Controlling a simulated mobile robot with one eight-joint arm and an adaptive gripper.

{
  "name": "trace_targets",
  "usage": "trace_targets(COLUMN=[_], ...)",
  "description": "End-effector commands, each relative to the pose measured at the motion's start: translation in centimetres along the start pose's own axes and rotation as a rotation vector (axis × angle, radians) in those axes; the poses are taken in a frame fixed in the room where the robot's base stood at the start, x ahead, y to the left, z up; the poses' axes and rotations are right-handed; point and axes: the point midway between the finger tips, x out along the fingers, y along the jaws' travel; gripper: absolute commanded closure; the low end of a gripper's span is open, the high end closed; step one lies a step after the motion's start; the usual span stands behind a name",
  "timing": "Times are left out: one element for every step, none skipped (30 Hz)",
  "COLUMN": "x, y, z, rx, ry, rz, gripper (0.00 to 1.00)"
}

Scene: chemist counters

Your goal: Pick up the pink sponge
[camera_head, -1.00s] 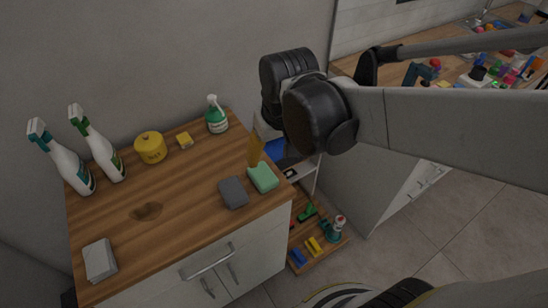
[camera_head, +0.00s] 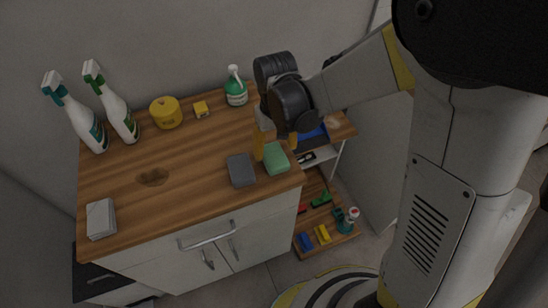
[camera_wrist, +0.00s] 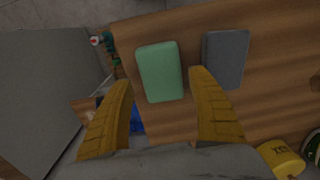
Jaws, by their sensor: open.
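I see no pink sponge in either view. A green sponge (camera_head: 276,158) lies at the front right corner of the wooden counter (camera_head: 200,190), with a dark grey sponge (camera_head: 241,170) just left of it. My gripper (camera_head: 276,148) is above the green sponge, pointing down, with its yellow fingers apart and nothing held. In the wrist view, the green sponge (camera_wrist: 161,70) shows between and beyond the open fingertips, and the grey sponge (camera_wrist: 226,58) lies to the right of them.
A pale block (camera_head: 101,218) lies front left. A low shelf (camera_head: 325,225) beside the counter holds several small items. The counter's middle is clear.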

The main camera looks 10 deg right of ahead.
Motion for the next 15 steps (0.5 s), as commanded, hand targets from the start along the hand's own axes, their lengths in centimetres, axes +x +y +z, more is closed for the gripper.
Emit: trace_targets(x=[0.9,1.4,2.1,2.6,3.2,3.8,4.1,4.4,4.6,4.6,4.6,4.5,4.5,4.5,4.4], y=[-0.1,-0.1,-0.2,-0.2,-0.3,-0.3,-0.2,-0.2,-0.2,-0.2,-0.2,-0.2,-0.2,-0.2,-0.2], z=[-0.1,-0.1,-0.1,-0.1,-0.1,-0.1,-0.1,-0.1,-0.1,-0.1,-0.1,-0.1,-0.1,-0.1,-0.1], rx=[-0.001,-0.001,-0.001,-0.001,-0.001,0.000,0.000,-0.001,-0.001,-0.001,-0.001,0.000,0.000,0.000,0.000], ry=[0.000,0.000,0.000,0.000,0.000,0.000,0.001,0.001,0.001,0.001,0.001,0.001,0.001,0.001,0.001], rz=[0.000,0.000,0.000,0.000,0.000,0.000,0.000,0.000,0.000,0.000,0.000,0.000,0.000,0.000,0.000], gripper=[0.32,0.32,0.32,0.32,0.32,0.32,0.32,0.32,0.32,0.32,0.32,0.32,0.32,0.32,0.32])
